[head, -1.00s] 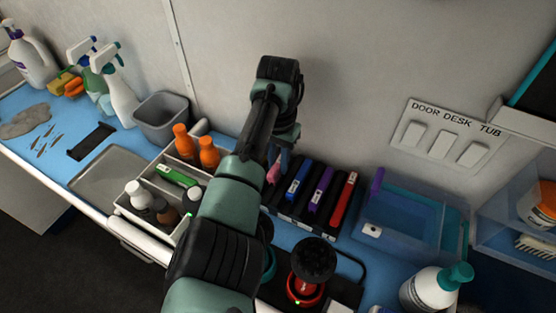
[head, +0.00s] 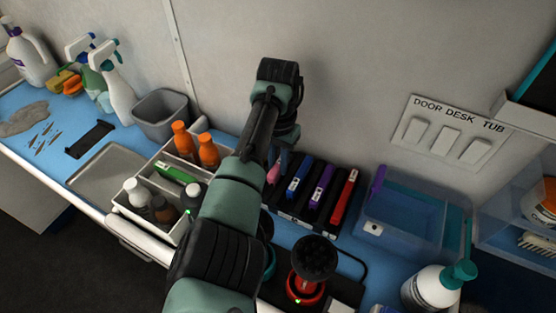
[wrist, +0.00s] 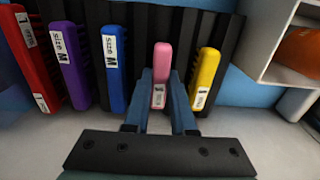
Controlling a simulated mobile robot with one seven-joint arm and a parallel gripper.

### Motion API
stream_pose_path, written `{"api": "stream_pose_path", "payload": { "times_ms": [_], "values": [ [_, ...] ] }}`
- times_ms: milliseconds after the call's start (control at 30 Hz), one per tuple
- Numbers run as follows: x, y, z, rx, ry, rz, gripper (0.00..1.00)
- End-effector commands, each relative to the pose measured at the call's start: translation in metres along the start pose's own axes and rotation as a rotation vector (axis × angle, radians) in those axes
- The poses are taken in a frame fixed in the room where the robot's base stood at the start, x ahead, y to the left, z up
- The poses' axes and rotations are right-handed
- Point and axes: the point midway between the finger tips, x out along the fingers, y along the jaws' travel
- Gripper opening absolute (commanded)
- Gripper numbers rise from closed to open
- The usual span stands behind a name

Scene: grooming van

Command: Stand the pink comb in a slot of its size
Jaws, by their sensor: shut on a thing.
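The pink comb (wrist: 161,62) is upright in the wrist view, between the two fingers of my gripper (wrist: 162,100), which is shut on it. In the head view a bit of the pink comb (head: 273,173) shows beside my arm, at the left end of the black slotted rack (head: 290,212). The rack (wrist: 139,35) lies behind the comb in the wrist view. The comb is between a blue comb (wrist: 112,70) and a yellow comb (wrist: 206,80). Its label is too small to read, and its lower end is hidden, so I cannot tell whether it is in a slot.
Purple (wrist: 69,65) and red (wrist: 30,55) combs also stand in the rack. The purple and blue labels read size M. The wall is behind.

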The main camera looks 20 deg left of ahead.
Motion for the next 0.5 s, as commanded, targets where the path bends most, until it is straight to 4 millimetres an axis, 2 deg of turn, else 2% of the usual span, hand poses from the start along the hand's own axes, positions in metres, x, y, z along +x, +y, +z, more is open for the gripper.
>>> {"api": "stream_pose_path", "payload": {
  "times_ms": [67,100,300,500],
  "values": [
    [0.0024,0.0002,0.0000,0.000,0.000,0.000,0.00],
    [0.0025,0.0002,0.0000,0.000,0.000,0.000,0.25],
    [0.0019,0.0002,-0.0001,0.000,0.000,0.000,0.58],
    [0.0018,0.0001,-0.0001,0.000,0.000,0.000,0.58]
  ]
}}
